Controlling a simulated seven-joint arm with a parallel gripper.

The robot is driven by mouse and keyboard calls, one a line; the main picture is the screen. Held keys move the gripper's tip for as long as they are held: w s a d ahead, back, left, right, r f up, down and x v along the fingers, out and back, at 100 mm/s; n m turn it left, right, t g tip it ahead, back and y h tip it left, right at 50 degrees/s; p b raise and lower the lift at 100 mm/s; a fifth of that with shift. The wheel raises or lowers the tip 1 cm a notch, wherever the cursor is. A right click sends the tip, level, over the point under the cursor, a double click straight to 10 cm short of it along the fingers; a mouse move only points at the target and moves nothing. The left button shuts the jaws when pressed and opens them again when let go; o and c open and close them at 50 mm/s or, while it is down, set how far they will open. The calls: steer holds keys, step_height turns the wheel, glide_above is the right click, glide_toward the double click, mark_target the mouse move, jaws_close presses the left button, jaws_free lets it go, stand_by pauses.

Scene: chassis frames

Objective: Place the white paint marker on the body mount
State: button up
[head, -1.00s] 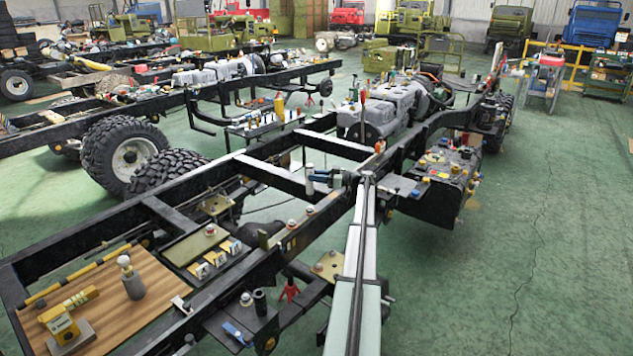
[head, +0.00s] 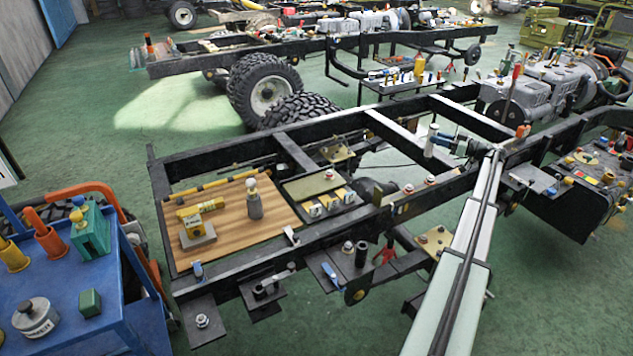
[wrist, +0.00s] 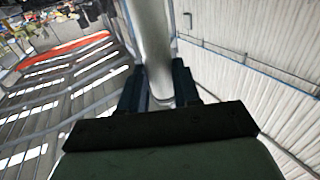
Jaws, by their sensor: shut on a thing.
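The white paint marker (head: 431,141) is a pale upright cylinder held in the air over the black chassis frame, near a light crossmember. My gripper (head: 436,141) is shut on it. In the wrist view the marker (wrist: 152,45) shows as a big white cylinder between the dark fingers of my gripper (wrist: 158,92). I cannot tell for sure which bracket is the body mount. Small plates stick out from the near rail: one with a bolt (head: 202,321), one with dark cylinders (head: 266,291) and one with a blue-handled item and a black cup (head: 345,268).
A wooden board (head: 232,225) on the frame bears a yellow tool and a grey bottle-like item. A blue cart (head: 75,285) with several items stands at left. A tan plate (head: 435,240) sits beside the near rail. Green floor (head: 130,150) is open at the far left.

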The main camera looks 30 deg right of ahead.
steer(key=w+a+r+n+g+y, duration=0.1)
steer(key=w+a+n+g+y, duration=0.1)
steer(key=w+a, duration=0.75)
steer(key=w+a+n+g+y, duration=0.15)
steer(key=w+a, duration=0.35)
steer(key=a, duration=1)
steer(key=w+a+r+n+g+y, duration=0.1)
steer(key=w+a+n+g+y, duration=0.15)
steer(key=w+a, duration=0.8)
steer(key=s+a+g+y, duration=0.1)
steer(key=s+a+y, duration=0.1)
steer(key=s+a, duration=0.6)
step_height(320, 180, down, 9)
steer(key=w+a, duration=0.1)
steer(key=a, duration=0.1)
steer(key=shift+w+f+n, duration=0.15)
steer(key=shift+w+n, duration=0.2)
steer(key=shift+n, duration=0.05)
steer(key=shift+f, duration=0.15)
steer(key=o, duration=1.1)
